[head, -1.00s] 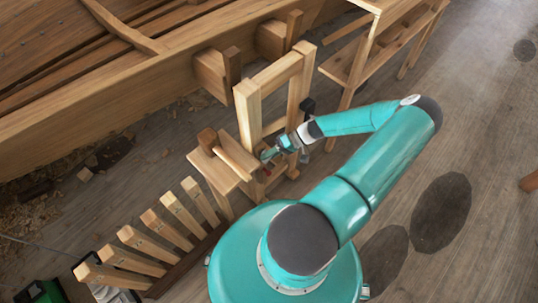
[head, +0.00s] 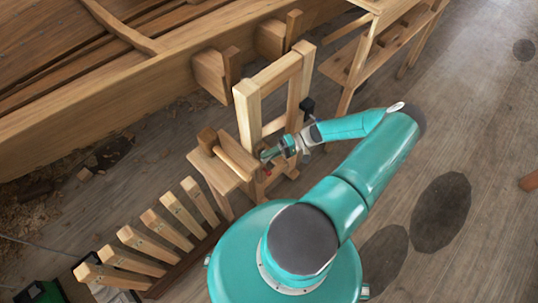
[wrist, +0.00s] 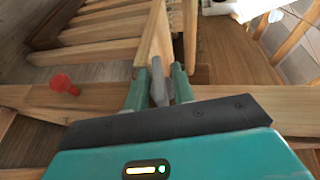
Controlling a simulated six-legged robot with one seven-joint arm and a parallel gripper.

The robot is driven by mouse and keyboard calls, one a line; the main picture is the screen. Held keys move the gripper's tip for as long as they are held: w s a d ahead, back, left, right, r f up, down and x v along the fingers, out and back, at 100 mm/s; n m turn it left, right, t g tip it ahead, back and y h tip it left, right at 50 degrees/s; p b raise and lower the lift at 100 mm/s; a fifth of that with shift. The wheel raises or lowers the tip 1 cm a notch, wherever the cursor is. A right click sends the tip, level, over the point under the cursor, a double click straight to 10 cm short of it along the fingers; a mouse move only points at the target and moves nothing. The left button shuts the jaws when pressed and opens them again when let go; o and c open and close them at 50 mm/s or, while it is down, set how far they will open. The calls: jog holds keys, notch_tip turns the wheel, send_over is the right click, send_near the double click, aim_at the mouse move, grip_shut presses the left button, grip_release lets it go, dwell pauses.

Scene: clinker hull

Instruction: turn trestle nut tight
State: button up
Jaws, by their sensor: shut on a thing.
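The trestle (head: 247,112) is a pale wooden frame of posts and crossbars beside the hull, in the middle of the head view. In the wrist view, its wood runs under and beyond my gripper (wrist: 159,92). The two teal fingers are shut on a grey piece that I take to be the trestle nut (wrist: 159,91), against the wood. The fingers hide its sides, and its thread does not show. In the head view my gripper (head: 267,154) is at the trestle's lower part, and the nut is too small to make out.
A red knob (wrist: 64,85) sits on a wooden bar left of my gripper in the wrist view. A mallet (head: 232,158) lies on a small wooden stand (head: 205,171). Slanted wooden pieces (head: 160,226) stand in a row at lower left.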

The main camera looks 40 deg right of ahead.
jog(key=o, duration=0.7)
jog(key=v, duration=1.4)
jog(key=shift+a+r, duration=0.1)
